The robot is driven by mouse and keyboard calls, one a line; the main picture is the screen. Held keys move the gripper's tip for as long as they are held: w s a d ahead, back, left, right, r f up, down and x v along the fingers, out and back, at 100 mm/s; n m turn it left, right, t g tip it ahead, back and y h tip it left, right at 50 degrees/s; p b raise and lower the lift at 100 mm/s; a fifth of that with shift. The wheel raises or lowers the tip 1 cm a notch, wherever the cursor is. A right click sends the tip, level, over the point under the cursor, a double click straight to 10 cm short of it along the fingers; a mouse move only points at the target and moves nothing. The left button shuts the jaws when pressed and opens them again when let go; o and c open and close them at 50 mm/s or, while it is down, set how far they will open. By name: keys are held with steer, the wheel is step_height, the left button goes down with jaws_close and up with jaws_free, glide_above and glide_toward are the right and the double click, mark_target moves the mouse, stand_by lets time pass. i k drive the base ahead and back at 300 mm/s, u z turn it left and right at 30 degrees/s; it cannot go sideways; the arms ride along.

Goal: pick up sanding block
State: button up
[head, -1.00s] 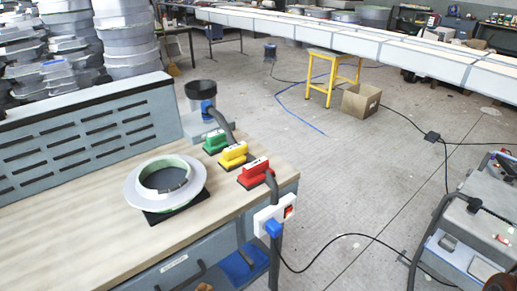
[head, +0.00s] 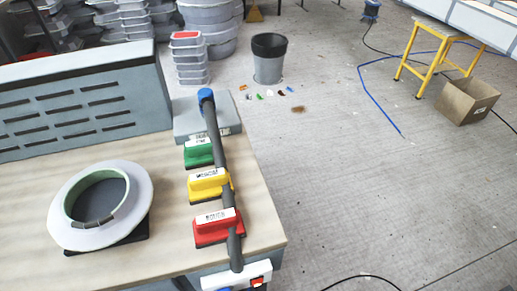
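Three sanding blocks stand in a row near the right edge of the wooden workbench (head: 150,262) in the head view. The green block (head: 199,152) is farthest, the yellow block (head: 208,185) is in the middle, and the red block (head: 217,227) is nearest. Each has a white label on top and a dark base. A grey hose (head: 224,170) runs along their right side and hides part of their edges. My gripper is not in view.
A white ring-shaped mould (head: 62,226) lies on the bench to the left. A slotted grey panel (head: 75,110) closes the bench's back. A bin (head: 269,62), small scraps, a yellow stool (head: 414,62) and a cardboard box (head: 467,100) stand on the floor. Floor right of the bench is mostly clear.

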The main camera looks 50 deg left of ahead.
mark_target(205, 186)
steer(key=u, duration=0.05)
steer(key=i, duration=0.9)
steer(key=u, duration=4.5)
